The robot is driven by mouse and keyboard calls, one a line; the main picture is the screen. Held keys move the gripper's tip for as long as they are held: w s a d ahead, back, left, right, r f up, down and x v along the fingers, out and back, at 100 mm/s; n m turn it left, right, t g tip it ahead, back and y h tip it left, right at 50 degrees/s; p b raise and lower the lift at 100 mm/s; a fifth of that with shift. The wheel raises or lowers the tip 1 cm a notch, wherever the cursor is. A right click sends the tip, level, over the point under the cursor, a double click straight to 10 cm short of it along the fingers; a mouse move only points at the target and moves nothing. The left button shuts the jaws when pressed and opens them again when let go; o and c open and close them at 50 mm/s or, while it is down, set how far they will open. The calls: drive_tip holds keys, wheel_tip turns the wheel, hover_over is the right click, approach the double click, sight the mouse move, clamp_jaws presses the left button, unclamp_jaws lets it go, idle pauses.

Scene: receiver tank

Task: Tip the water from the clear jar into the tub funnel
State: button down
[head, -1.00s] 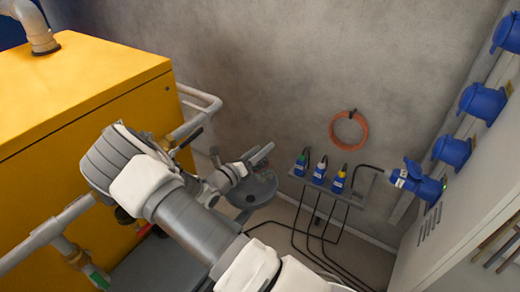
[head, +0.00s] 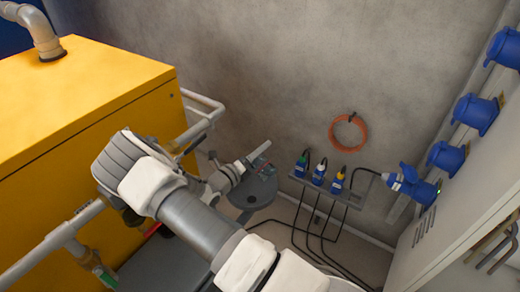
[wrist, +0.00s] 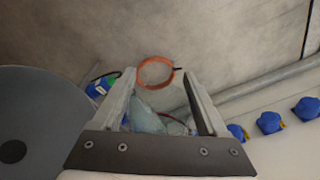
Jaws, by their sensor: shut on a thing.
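My gripper (wrist: 158,85) has its two fingers closed on a clear, bluish jar (wrist: 150,118), which shows between them in the wrist view. The jar looks tilted; its mouth and water level cannot be made out. In the head view my gripper (head: 258,158) is over the far side of a round grey tub top (head: 244,198), and the jar is mostly hidden or too small to tell. In the wrist view the grey round top, with a dark hole that appears to be the funnel opening, lies left of my gripper (wrist: 40,112).
A yellow cabinet (head: 85,110) with grey pipes stands left. A small shelf (head: 325,192) with several blue plugs and cables is on the wall right of the tub, below an orange ring (head: 347,132). Blue sockets (head: 475,113) line the right side.

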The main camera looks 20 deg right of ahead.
drive_tip(key=shift+n, duration=0.4)
drive_tip(key=shift+w+a+r+n+p, duration=0.1)
drive_tip(key=shift+w+r+n+p, duration=0.15)
drive_tip(key=shift+n+p, duration=0.3)
drive_tip(key=shift+w+f+n+p, duration=0.1)
drive_tip(key=shift+n+p, duration=0.25)
drive_tip(key=shift+n, duration=0.3)
drive_tip(key=n, duration=0.1)
drive_tip(key=n+p, duration=0.1)
drive_tip(key=shift+w+a+n, duration=0.2)
drive_tip(key=shift+w+n, duration=0.05)
drive_tip(key=shift+n, duration=0.05)
